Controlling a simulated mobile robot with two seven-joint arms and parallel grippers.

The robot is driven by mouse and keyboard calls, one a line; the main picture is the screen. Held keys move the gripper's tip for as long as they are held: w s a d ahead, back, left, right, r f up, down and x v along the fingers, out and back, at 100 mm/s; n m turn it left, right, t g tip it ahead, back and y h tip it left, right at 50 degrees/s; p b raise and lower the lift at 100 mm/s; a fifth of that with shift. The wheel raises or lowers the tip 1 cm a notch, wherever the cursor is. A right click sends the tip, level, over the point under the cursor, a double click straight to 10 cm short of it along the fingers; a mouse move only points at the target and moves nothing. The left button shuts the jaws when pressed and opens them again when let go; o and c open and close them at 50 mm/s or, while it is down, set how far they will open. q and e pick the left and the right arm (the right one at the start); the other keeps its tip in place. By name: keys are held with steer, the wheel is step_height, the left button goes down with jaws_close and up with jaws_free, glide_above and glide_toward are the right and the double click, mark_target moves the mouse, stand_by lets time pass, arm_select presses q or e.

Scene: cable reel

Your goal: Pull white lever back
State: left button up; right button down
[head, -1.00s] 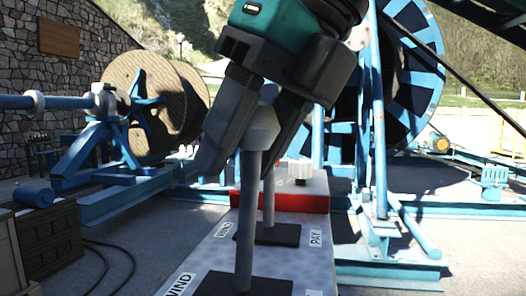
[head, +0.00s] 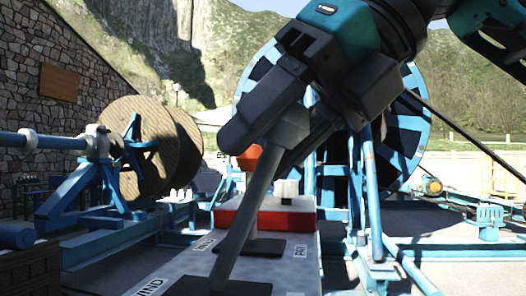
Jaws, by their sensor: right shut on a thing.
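The white lever has a pale grey shaft (head: 245,220) rising from a dark base plate on the grey control panel in the head view. It leans clearly to the right. Its pale knob (head: 287,128) sits between the dark fingers of my right gripper (head: 258,148), which is shut on it. The fingers hide part of the knob. A second lever with an orange-red knob (head: 250,158) stands just behind, partly covered by the white lever and my gripper. My left gripper is not in view.
The panel (head: 300,270) carries wind and pay labels and a red block (head: 225,217) at its far end. A wooden cable reel (head: 150,150) on a blue stand is at left. A large blue reel (head: 410,125) stands behind at right.

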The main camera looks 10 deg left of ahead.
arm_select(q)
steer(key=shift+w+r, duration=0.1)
arm_select(e)
steer(key=c, duration=1)
jaws_free()
steer(key=shift+c, duration=0.2)
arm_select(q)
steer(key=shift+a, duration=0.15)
arm_select(e)
steer(key=o, duration=0.5)
steer(key=shift+c, duration=0.2)
steer(key=shift+d, duration=0.1)
arm_select(q)
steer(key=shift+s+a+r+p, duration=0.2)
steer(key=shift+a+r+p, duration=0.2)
steer(key=shift+p, duration=0.65)
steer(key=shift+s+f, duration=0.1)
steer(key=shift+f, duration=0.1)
arm_select(e)
steer(key=v, duration=1.2)
steer(key=shift+d+r, duration=0.25)
steer(key=shift+d, duration=0.1)
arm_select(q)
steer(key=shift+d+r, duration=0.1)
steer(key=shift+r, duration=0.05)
